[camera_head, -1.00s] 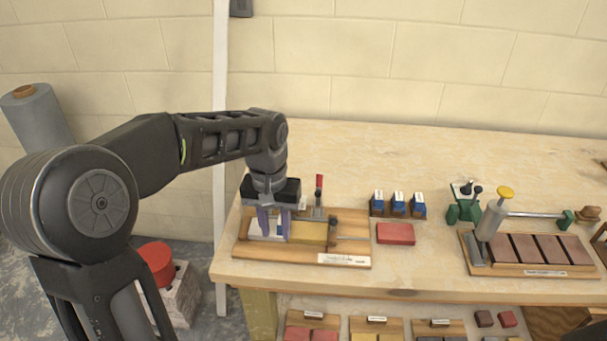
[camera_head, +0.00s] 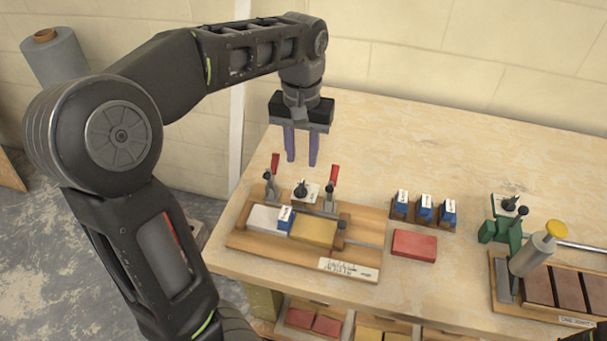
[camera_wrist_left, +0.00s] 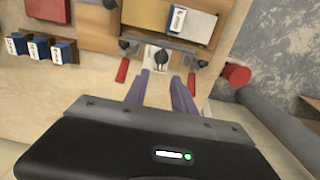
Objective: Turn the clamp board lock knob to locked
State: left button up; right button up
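The clamp board (camera_head: 237,240) is a wooden board near the left end of the bench. It holds a pale grey block (camera_head: 264,217), a small blue block (camera_head: 285,218) and a yellow block (camera_head: 313,231). The black lock knob (camera_head: 300,190) sits on a white plate at its back edge, between two red-handled clamps (camera_head: 271,180). The knob also shows in the left wrist view (camera_wrist_left: 160,56), but its setting is too small to read. My left gripper (camera_head: 302,162) is open and empty, above and behind the knob, apart from it.
Right of the board are a red block (camera_head: 414,245) and several blue blocks (camera_head: 425,208) in a holder. A green fixture (camera_head: 500,230) and a yellow-topped grey tool (camera_head: 538,250) stand farther right. The bench (camera_head: 400,140) behind is clear.

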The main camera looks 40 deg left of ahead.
aim_at(302, 182)
pick_arm(q)
notch_tip(302, 182, down, 8)
jog(key=shift+r, duration=0.2)
dwell(0.3)
grip_shut()
dwell(0.5)
